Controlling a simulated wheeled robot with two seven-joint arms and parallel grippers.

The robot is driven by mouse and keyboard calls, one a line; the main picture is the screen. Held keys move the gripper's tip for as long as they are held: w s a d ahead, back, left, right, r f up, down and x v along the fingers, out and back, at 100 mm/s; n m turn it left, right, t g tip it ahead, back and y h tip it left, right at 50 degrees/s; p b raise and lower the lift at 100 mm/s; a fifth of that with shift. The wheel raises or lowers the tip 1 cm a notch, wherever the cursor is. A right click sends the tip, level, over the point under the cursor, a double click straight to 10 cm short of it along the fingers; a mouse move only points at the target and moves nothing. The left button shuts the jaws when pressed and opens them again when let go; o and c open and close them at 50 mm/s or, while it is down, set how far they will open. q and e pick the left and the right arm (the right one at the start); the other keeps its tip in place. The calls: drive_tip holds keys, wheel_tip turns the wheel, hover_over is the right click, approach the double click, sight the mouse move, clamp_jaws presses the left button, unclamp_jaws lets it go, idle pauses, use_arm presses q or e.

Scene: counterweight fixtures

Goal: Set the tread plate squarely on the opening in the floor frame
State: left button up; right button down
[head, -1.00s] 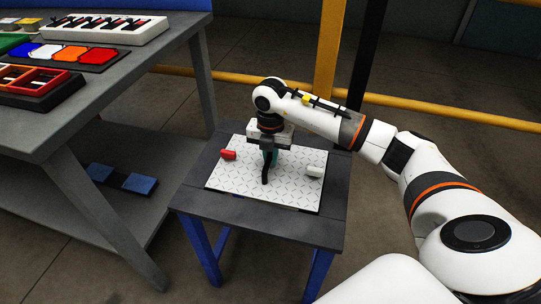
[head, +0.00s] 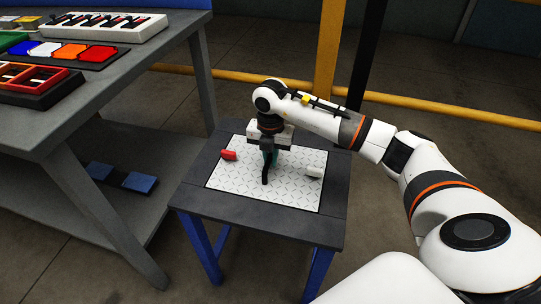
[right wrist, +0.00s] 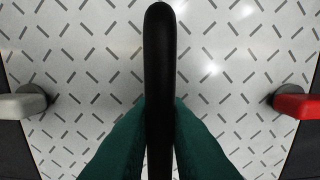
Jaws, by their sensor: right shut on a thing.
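The tread plate (head: 240,185) is a pale sheet with a raised dash pattern and a black upright handle (head: 265,172). It lies within the dark floor frame (head: 190,195) on a blue-legged stand; its edges look parallel to the frame, and the opening is hidden beneath it. My right gripper (head: 269,158) comes down from above and is shut on the black handle. In the right wrist view, its green fingers (right wrist: 160,135) press on both sides of the handle (right wrist: 158,60), with the plate (right wrist: 230,70) behind. My left gripper is not in view.
A red block (head: 228,155) and a white block (head: 314,172) sit at opposite sides of the plate. A grey workbench (head: 120,85) with coloured trays stands at left. Yellow rails (head: 450,115) run behind the stand.

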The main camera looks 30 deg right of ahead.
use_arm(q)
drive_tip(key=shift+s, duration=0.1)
use_arm(e)
drive_tip(key=c, duration=1.3)
unclamp_jaws()
drive_tip(key=shift+c, duration=0.2)
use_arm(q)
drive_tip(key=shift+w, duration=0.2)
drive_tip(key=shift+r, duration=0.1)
